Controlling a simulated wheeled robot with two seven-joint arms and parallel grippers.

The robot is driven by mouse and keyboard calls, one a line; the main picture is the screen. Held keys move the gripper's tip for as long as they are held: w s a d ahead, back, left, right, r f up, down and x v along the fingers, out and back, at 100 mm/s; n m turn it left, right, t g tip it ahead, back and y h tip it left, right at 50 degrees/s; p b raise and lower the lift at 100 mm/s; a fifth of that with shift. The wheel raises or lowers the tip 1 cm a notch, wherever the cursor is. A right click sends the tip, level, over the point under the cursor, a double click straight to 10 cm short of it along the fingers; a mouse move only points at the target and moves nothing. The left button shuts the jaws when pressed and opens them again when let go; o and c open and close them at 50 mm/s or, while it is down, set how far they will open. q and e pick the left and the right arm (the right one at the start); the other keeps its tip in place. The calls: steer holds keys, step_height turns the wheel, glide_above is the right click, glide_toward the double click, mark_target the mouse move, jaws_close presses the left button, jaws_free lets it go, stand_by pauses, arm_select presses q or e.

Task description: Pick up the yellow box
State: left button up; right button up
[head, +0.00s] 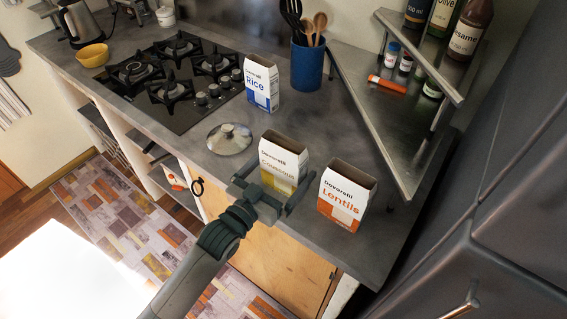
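The yellow box (279,176) is a white-and-yellow couscous carton with an open top, standing upright on the grey counter (225,185) near its front edge. My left gripper (278,178) reaches in from the front, low down. It is open, with one finger on the left of the yellow box and the other on its right. The palm hides part of the box's lower front. I cannot tell whether either finger touches the box. My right gripper is not in view.
An orange-and-white lentils box (344,198) stands close to the right finger. A blue-and-white rice box (261,86) and a round metal lid (229,139) are behind and left. A blue utensil pot (307,66), a gas hob (180,75) and a metal corner shelf (385,120) lie farther back.

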mark_target(283, 142)
arm_select(q)
steer(key=shift+c, duration=0.6)
steer(key=shift+r, duration=0.1)
steer(key=c, duration=1.3)
steer(key=shift+o, duration=0.2)
steer(key=shift+r, duration=0.45)
steer(key=shift+r+b, duration=0.8)
steer(key=shift+r, duration=3.6)
steer(key=shift+r, duration=0.15)
